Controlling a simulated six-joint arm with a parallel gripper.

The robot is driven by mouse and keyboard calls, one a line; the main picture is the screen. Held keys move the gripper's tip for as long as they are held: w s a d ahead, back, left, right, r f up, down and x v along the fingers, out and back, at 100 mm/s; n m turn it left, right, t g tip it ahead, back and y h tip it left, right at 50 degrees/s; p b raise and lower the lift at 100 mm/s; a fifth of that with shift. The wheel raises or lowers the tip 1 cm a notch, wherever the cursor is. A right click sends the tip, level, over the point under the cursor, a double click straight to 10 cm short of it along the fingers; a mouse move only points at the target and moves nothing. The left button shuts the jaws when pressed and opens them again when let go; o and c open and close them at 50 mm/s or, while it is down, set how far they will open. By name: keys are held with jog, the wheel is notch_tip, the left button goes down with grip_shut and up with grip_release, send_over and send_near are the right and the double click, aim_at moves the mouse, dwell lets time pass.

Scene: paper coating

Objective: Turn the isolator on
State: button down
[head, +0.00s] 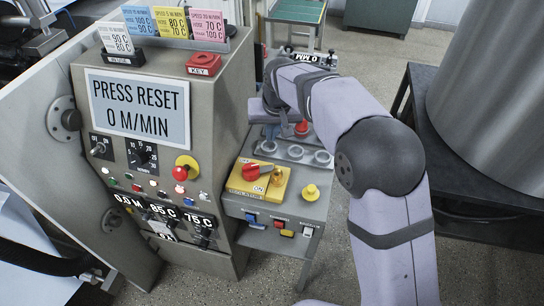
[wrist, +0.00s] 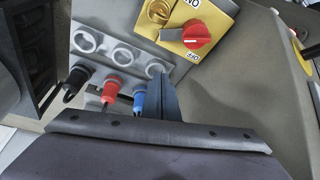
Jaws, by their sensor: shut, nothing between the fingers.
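The isolator is a yellow plate (head: 238,184) with a red rotary knob (head: 256,171), on the grey side panel. A brass-coloured fitting (head: 278,180) stands beside the knob. In the wrist view the red knob (wrist: 197,36) is at the top, with a short white mark on its left part, between an ON label (wrist: 192,4) and an OFF label (wrist: 194,58). I cannot tell surely which label the knob points to. My gripper (wrist: 165,92) is shut and empty, over the panel near the plugs, apart from the knob. In the head view my arm partly hides the gripper.
Black, red (wrist: 112,86) and blue plugs and several round sockets (wrist: 122,54) lie close to my fingers. The tall control cabinet (head: 230,110) rises on the left. A large metal cylinder (head: 490,100) stands right.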

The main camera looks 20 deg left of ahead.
aim_at(258, 169)
jog(key=shift+n, duration=1)
jog(key=p+x, duration=0.3)
jog(key=x, duration=0.7)
jog(key=shift+a+f+p, duration=0.1)
jog(key=shift+p, duration=0.2)
jog(key=shift+s+d+r+p, duration=0.15)
jog(key=shift+s+d+p, duration=0.15)
jog(key=shift+s, duration=0.25)
jog(key=shift+s+d+r+p, duration=0.1)
jog(key=shift+s+d+p, duration=0.2)
jog(key=shift+s, duration=0.25)
jog(key=shift+s+d+f+p, duration=0.15)
jog(key=shift+s+d+p, duration=0.2)
jog(key=shift+s, duration=0.25)
jog(key=shift+s, duration=0.1)
